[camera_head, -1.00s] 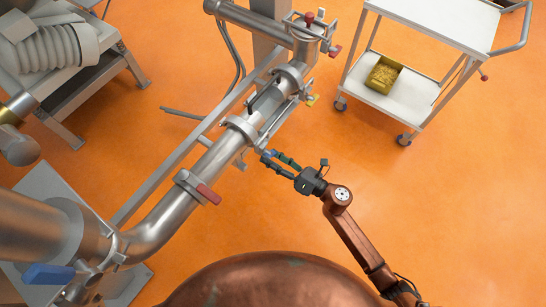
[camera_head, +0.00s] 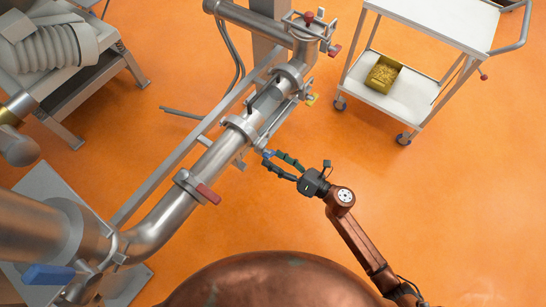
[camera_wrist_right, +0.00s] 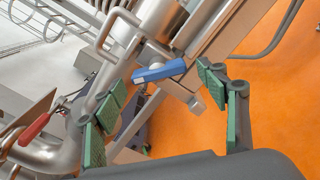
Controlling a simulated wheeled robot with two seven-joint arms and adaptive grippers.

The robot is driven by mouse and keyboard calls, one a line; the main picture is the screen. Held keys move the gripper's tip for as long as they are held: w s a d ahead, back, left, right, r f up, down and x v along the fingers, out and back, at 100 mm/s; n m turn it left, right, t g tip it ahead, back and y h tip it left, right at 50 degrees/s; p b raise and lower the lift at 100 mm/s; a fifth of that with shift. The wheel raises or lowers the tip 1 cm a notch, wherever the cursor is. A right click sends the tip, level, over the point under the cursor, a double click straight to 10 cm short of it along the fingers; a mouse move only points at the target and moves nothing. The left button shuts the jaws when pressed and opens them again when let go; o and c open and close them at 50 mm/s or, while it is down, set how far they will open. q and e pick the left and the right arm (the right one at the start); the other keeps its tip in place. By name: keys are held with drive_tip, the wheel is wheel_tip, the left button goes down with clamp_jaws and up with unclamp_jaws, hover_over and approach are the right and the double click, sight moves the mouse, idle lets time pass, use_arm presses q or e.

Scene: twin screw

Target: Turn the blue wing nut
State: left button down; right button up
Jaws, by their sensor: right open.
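The blue wing nut (camera_wrist_right: 158,71) sits on a clamp of the steel pipe, its bar lying nearly level with a slight tilt in the right wrist view. It also shows as a small blue spot in the head view (camera_head: 268,153). My right gripper (camera_head: 271,161) is open, with its fingers pointing at the nut. In the right wrist view its green-padded fingers (camera_wrist_right: 161,88) stand to the left and right of the nut, with visible gaps and nothing held. Whether the fingertips reach past the nut is hard to tell. My left gripper is not in view.
A larger blue handle (camera_head: 48,274) is at lower left. A white cart (camera_head: 433,24) with a yellow bin (camera_head: 383,75) stands at upper right.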

drive_tip(key=v, duration=1.1)
drive_tip(key=shift+w, duration=0.1)
